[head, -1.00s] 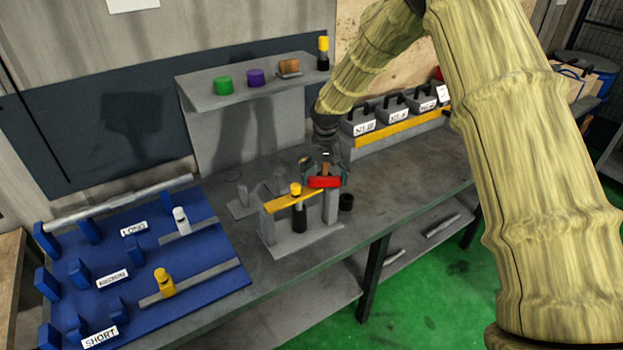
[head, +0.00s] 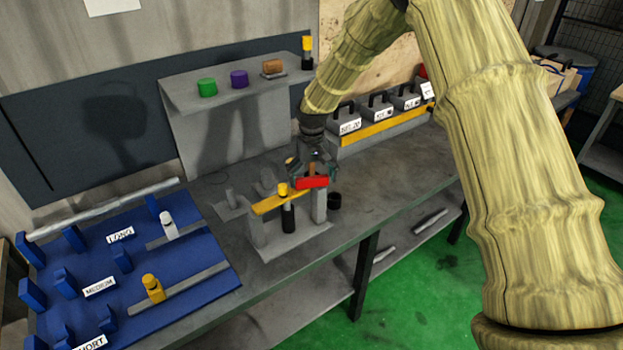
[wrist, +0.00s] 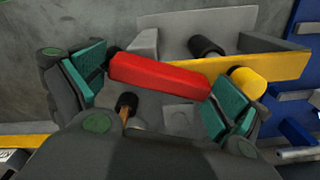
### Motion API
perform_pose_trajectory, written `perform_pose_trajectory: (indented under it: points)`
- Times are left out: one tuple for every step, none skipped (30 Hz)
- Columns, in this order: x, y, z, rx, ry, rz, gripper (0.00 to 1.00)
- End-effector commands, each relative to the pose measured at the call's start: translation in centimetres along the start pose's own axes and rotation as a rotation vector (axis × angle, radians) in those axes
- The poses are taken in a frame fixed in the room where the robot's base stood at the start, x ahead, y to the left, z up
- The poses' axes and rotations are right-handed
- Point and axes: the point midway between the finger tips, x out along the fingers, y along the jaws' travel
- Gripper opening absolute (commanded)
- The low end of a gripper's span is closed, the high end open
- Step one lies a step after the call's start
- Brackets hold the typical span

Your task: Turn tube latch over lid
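The fixture (head: 258,235) is a grey stand on the bench, with a yellow bar (head: 265,206) across its top. A red block (head: 312,183) is at the bar's right end, above the right grey post. It also shows in the wrist view (wrist: 158,75). A dark tube with a yellow cap (head: 283,189) stands upright at the bar; the cap also shows in the wrist view (wrist: 248,82). My gripper (head: 311,170) is at the red block, with its teal-padded fingers spread wide on both sides of the block's ends. Firm contact cannot be told.
A blue board (head: 207,289) with pegs and labels lies left. A grey shelf (head: 175,90) behind holds coloured caps. Labelled cases (head: 350,125) stand at the back right.

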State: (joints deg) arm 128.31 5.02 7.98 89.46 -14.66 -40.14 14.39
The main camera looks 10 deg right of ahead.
Motion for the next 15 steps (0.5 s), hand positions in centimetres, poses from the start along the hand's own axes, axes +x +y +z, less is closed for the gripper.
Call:
perform_pose_trajectory:
  points:
    - [0.0,0.0,0.0,0.000,-0.001,0.000,1.00]
    - [0.0,-0.1,0.0,0.000,-0.001,0.000,1.00]
    - [0.1,-0.1,0.0,-0.001,-0.001,0.000,1.00]
    - [0.1,-0.1,0.0,-0.001,-0.001,0.000,1.00]
    - [0.1,-0.1,0.0,-0.001,-0.001,0.000,1.00]
    - [0.1,-0.1,0.0,-0.001,-0.001,0.000,1.00]
    - [0.0,-0.1,0.0,-0.001,-0.001,0.000,1.00]
    - [0.0,-0.1,0.0,-0.001,-0.001,0.000,1.00]
    - [-0.2,-0.1,0.0,-0.001,0.000,0.000,1.00]
    - [-0.4,-0.1,0.0,-0.001,0.000,0.000,1.00]
    - [-0.6,-0.1,0.0,-0.001,0.000,0.000,1.00]
    - [-1.0,-0.1,0.0,-0.001,0.001,0.000,1.00]
    - [-1.3,-0.1,0.0,-0.001,0.001,0.000,1.00]
    - [-1.8,-0.1,0.0,-0.001,0.001,0.000,1.00]
    - [-2.5,-0.1,0.0,-0.001,0.001,0.000,1.00]
